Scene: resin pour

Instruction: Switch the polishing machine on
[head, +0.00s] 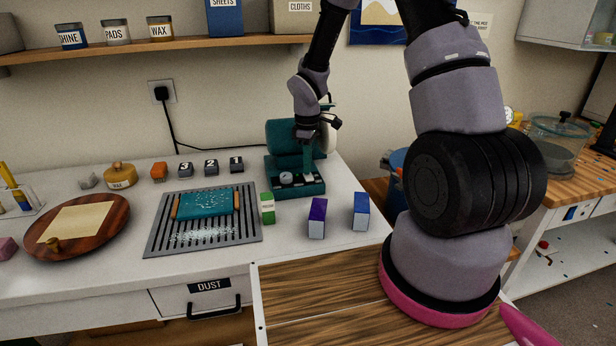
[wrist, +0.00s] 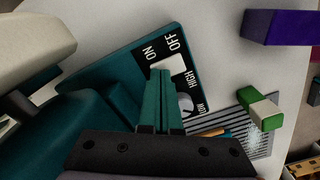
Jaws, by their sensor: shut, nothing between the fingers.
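The teal polishing machine (head: 283,188) stands at the right end of the white counter, with a pale wheel on each side. In the wrist view its base panel (wrist: 120,62) carries ON and OFF labels around a white switch (wrist: 169,62), and a grey knob (wrist: 186,102) beside HIGH. My gripper (wrist: 161,74) is shut and empty, its tips at the switch's lower edge. I cannot tell if they touch it or which way the switch is set. In the head view my gripper (head: 307,148) points down over the base.
Green (head: 267,208), purple (head: 317,218) and blue (head: 361,211) blocks stand in front of the machine. A slatted grey tray (head: 160,240) with a teal piece lies left of them. A black cord runs from the wall socket (head: 161,92) behind the machine.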

